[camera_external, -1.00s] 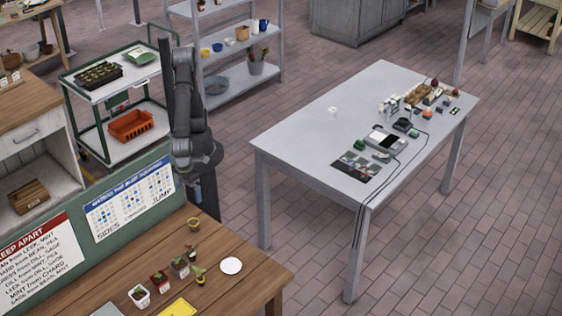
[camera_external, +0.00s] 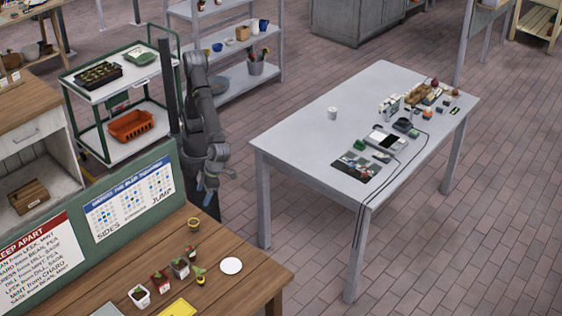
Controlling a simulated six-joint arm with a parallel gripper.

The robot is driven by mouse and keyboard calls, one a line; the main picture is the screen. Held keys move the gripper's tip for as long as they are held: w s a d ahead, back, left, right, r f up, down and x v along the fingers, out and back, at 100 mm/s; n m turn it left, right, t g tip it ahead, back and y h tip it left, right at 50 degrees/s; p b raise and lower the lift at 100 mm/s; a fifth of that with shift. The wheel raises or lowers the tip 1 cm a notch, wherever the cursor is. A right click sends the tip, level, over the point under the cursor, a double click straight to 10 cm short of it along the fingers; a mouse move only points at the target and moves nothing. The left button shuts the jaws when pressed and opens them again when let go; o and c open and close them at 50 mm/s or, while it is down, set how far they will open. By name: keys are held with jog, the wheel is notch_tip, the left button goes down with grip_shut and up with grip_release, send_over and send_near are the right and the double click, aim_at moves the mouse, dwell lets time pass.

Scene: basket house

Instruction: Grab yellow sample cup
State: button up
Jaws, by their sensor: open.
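My gripper (camera_external: 208,188) hangs in front of my column, above the far right part of the wooden bench, open with nothing visible between its fingers. A small yellow pot or cup (camera_external: 194,225) stands on the bench just below and left of it, apart from it. A second small yellow cup (camera_external: 200,280) with a green sprout stands nearer, at the right end of a row of small pots. The view is too coarse to tell which of these is the sample cup.
The wooden bench (camera_external: 245,290) also bears a white disc (camera_external: 231,266), a red pot (camera_external: 159,284), a white pot (camera_external: 140,296) and a yellow tray (camera_external: 176,308). A green board (camera_external: 110,222) edges it. The grey table (camera_external: 290,130) stands right, with a white cup (camera_external: 332,113).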

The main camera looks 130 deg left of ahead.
jog(key=w+a+m+h, duration=0.2)
send_over(194, 222)
jog(key=w, duration=0.3)
jog(key=shift+g, duration=0.3)
jog(key=f, duration=1.1)
jog(key=shift+w+a, duration=0.15)
jog(key=shift+a, duration=0.15)
jog(key=shift+s+a+x, duration=0.1)
jog(key=shift+x, duration=1.2)
jog(key=shift+s+a+x, duration=0.1)
jog(key=shift+x, duration=1.2)
jog(key=c, duration=1.1)
jog(key=shift+o, duration=0.2)
